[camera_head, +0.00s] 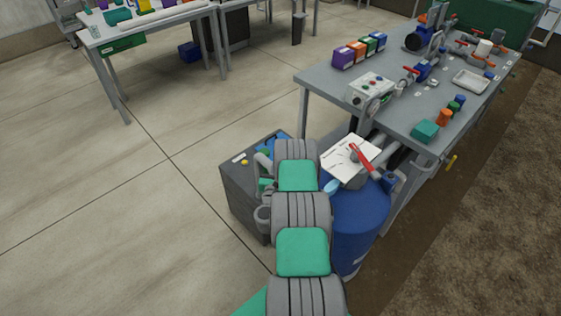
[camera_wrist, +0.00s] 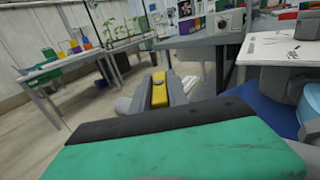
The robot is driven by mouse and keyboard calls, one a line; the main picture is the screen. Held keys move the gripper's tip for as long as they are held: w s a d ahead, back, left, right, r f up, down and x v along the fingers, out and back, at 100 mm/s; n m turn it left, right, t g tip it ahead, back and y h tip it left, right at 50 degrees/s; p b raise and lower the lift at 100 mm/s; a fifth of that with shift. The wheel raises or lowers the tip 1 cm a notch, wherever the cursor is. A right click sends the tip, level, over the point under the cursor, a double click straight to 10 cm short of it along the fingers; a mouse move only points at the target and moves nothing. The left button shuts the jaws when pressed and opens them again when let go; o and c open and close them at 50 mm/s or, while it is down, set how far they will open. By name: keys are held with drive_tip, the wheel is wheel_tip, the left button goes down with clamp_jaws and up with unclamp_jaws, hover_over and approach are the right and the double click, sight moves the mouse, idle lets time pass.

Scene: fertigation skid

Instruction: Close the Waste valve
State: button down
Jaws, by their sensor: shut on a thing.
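In the wrist view my gripper (camera_wrist: 168,97) shows beyond its green and black body. A yellow handle (camera_wrist: 158,92) lies between its grey fingers, and the gripper is shut on it. I cannot read a label that says whether this is the Waste valve. In the head view my grey and green arm reaches up the middle and hides the gripper and this handle. A red lever (camera_head: 361,157) stands over a white labelled plate (camera_head: 342,165) on a blue drum (camera_head: 357,225), right of my arm. The plate's lettering is too small to read.
A grey box (camera_head: 239,190) stands left of my arm, close to the drum. A grey workbench (camera_head: 330,78) with valves, coloured boxes and a control box (camera_head: 370,90) is behind at right. Another table (camera_head: 150,18) is at the far left. The floor on the left is clear.

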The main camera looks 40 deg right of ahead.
drive_tip(key=shift+r, duration=0.15)
drive_tip(key=c, duration=1.4)
unclamp_jaws()
drive_tip(key=shift+o, duration=0.2)
drive_tip(key=b+v, duration=0.1)
drive_tip(key=v, duration=0.6)
drive_tip(key=shift+s+a+b, duration=0.25)
drive_tip(key=shift+a+b, duration=0.05)
drive_tip(key=shift+a, duration=0.05)
